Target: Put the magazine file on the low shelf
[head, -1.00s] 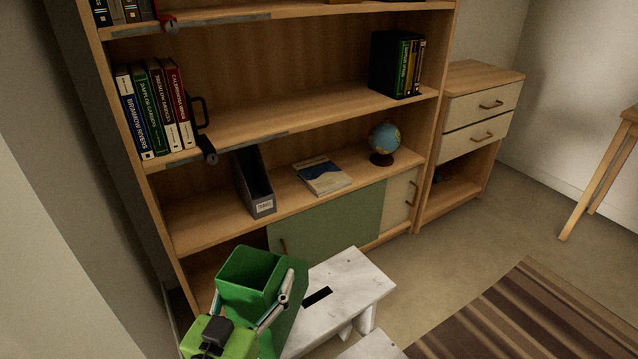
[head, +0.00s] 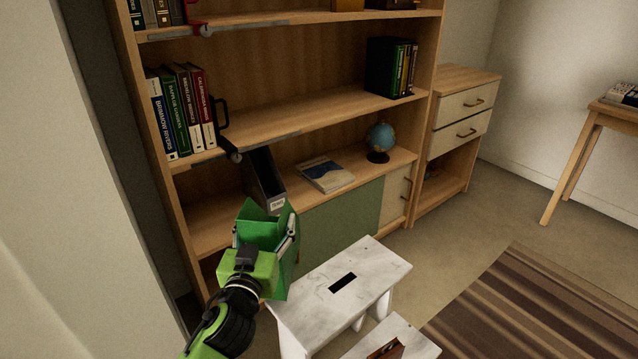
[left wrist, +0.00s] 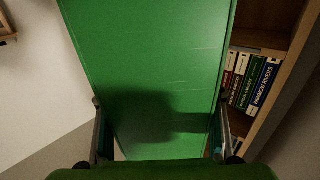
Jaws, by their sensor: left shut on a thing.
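The green magazine file (head: 262,226) is held upright in front of the bookcase's lower left part, in the head view. My left gripper (head: 266,243) is shut on it, a finger on each side. In the left wrist view the green file (left wrist: 150,60) fills the middle, between the fingers of the left gripper (left wrist: 160,132). The low shelf (head: 208,222) is behind it, with bare wood to the left. The held file hides part of the shelf's front edge. My right gripper is not in view.
On the low shelf stand a dark grey magazine file (head: 262,178), a flat magazine (head: 325,174) and a globe (head: 380,138). Books (head: 182,110) and a metal bar (head: 205,160) are on the shelf above. A white step stool (head: 318,300) stands in front, right of the gripper.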

